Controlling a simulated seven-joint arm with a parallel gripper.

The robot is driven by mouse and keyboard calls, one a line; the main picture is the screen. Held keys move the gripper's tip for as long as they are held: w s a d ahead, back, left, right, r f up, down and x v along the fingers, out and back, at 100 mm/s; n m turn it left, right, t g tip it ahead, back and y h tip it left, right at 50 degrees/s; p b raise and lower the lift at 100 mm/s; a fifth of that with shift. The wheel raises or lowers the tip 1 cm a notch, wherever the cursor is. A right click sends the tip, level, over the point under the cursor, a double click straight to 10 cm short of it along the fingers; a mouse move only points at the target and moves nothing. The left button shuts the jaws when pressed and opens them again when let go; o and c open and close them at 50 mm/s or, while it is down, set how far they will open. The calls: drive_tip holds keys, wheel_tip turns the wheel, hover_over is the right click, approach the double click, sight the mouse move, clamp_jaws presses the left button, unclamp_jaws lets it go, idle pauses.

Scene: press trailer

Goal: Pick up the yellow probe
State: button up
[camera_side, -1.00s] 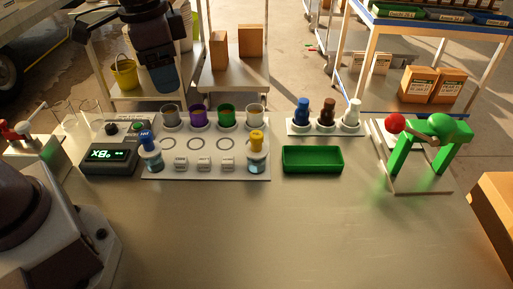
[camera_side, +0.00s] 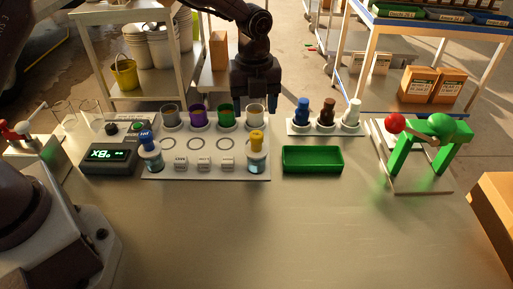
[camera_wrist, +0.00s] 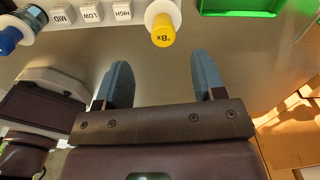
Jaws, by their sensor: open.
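The yellow probe (camera_side: 256,141) stands upright in a clear holder at the right front of the white rack (camera_side: 205,176). In the wrist view, the yellow probe (camera_wrist: 163,30) is seen from above, past the fingertips and near the top middle. My gripper (camera_side: 258,103) hangs above and behind the right end of the rack in the side view. In the wrist view, my gripper (camera_wrist: 165,75) has its two blue-grey fingers spread wide with nothing between them. The gripper and probe are apart.
A blue-topped probe (camera_side: 146,141) stands at the rack's left front. Several coloured cups line the rack's back. A green tray (camera_side: 312,160) lies to the right, with a bottle stand (camera_side: 325,127) behind it. A green frame (camera_side: 425,145) stands farther right. The front table is clear.

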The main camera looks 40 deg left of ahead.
sight(257, 134)
wheel_tip(257, 134, down, 5)
drive_tip(key=shift+r, duration=0.1)
drive_tip(key=shift+d+f, duration=0.15)
drive_tip(key=shift+f, duration=1.2)
drive_tip(key=shift+d+f, duration=0.15)
drive_tip(key=shift+f, duration=1.15)
drive_tip(key=c, duration=0.5)
